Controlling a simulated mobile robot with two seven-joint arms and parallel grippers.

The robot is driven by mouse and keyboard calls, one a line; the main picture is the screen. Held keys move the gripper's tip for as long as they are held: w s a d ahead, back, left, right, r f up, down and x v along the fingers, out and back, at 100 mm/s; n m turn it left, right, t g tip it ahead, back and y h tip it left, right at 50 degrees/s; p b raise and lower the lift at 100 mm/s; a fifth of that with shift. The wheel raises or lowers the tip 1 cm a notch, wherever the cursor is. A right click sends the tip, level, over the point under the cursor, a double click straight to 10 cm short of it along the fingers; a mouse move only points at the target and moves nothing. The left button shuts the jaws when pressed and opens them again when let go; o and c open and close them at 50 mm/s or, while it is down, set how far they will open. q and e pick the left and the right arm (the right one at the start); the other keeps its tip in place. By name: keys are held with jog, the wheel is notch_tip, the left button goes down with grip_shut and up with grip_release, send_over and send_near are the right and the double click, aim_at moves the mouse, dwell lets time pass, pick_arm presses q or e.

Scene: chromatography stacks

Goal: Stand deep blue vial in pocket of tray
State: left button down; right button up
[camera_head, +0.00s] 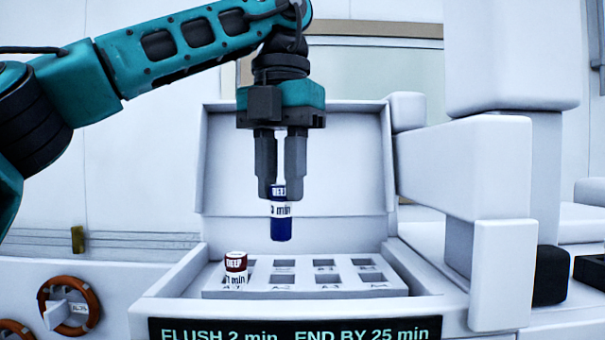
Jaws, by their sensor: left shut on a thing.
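The deep blue vial (281,228) hangs upright above the tray, with a white label band and dark lettering near its top. My left gripper (281,188) points down and is shut on the vial's upper part. The white tray (240,292) sits in an open white box and has two rows of square pockets. A dark red-capped vial (236,268) with a white label stands in the tray's left part, at the front row. The other pockets that show look empty. My right gripper is not in view.
The box's raised lid (340,150) stands behind the vial. White blocky equipment (465,165) rises close on the right. A dark sign with text (295,329) is on the box front.

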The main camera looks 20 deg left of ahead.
aim_at(282, 242)
pick_arm(q)
jog(key=shift+w+f, duration=0.1)
jog(key=shift+w, duration=0.2)
jog(key=shift+s+f, duration=0.3)
jog(key=shift+f, duration=1.7)
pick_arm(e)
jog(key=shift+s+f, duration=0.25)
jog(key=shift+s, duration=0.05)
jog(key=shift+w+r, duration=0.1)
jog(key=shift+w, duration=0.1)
pick_arm(q)
jog(key=shift+f, duration=0.1)
jog(key=shift+f+b, duration=1)
jog(key=shift+f, duration=0.2)
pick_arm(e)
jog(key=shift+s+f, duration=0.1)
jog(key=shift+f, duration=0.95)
pick_arm(q)
jog(key=shift+f, duration=0.1)
jog(key=shift+w+f+b, duration=0.1)
jog(key=shift+f+b, duration=0.35)
jog(key=shift+f, duration=0.1)
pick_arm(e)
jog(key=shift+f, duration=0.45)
